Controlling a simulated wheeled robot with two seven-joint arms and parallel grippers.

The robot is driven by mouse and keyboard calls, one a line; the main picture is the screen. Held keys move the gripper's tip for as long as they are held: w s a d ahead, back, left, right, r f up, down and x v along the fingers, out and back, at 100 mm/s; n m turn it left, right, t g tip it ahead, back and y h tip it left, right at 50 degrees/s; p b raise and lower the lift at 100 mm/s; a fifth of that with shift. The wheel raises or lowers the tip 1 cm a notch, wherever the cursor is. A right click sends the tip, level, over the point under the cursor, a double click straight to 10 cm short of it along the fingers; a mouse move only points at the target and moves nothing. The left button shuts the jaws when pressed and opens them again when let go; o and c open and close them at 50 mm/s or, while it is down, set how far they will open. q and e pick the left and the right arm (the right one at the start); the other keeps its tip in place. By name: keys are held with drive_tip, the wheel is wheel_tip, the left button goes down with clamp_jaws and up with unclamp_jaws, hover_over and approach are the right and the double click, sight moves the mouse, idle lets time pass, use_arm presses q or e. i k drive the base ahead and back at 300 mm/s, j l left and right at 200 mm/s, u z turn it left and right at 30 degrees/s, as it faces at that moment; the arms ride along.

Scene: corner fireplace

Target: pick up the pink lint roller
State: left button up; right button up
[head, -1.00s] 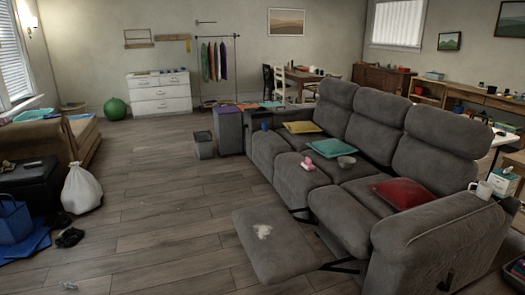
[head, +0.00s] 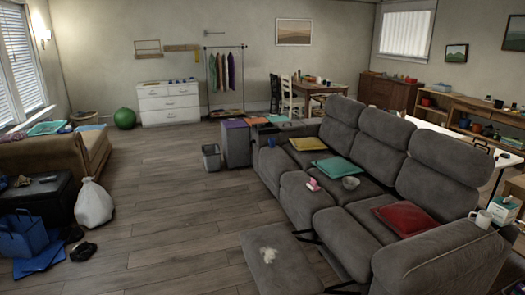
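A small pink object (head: 313,184), which looks like the pink lint roller, lies on the seat of the grey sofa (head: 345,225). It is too small to make out its shape well. It sits in front of the teal cushion (head: 334,168) and to the left of a grey bowl (head: 350,183). Neither of my grippers is in view.
The sofa's raised footrest (head: 262,283) juts out at the bottom centre. A white bag (head: 94,203), blue bag (head: 20,236) and dark shoes (head: 84,251) lie at left. A grey bin (head: 211,158) stands beyond. Wood floor (head: 180,200) between is clear.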

sight(313, 185)
drive_tip(key=i+j+z, duration=0.3)
drive_tip(key=i, duration=0.3)
drive_tip(key=i+j+z, duration=0.3)
drive_tip(key=i, duration=0.25)
drive_tip(key=i+j+z, duration=0.25)
drive_tip(key=i+j, duration=0.2)
drive_tip(key=i+j+z, duration=0.3)
drive_tip(key=i+j, duration=0.25)
drive_tip(key=i+j+z, duration=0.2)
drive_tip(key=j, duration=0.35)
drive_tip(key=i+j+z, duration=0.2)
drive_tip(key=j, duration=0.4)
drive_tip(key=i+j+z, duration=0.2)
drive_tip(key=j, duration=0.45)
drive_tip(key=i+j+z, duration=0.2)
drive_tip(key=j, duration=0.45)
drive_tip(key=i+j+z, duration=0.2)
drive_tip(key=j, duration=0.45)
drive_tip(key=j+z, duration=0.2)
drive_tip(key=j, duration=0.5)
drive_tip(key=i+j+z, duration=0.15)
drive_tip(key=j, duration=0.35)
drive_tip(key=i+j+z, duration=0.2)
drive_tip(key=j, duration=0.3)
drive_tip(key=i+j+z, duration=0.15)
drive_tip(key=j, duration=0.25)
drive_tip(key=j+z, duration=0.1)
drive_tip(key=j, duration=0.3)
drive_tip(key=i+j+z, duration=0.15)
drive_tip(key=j, duration=0.25)
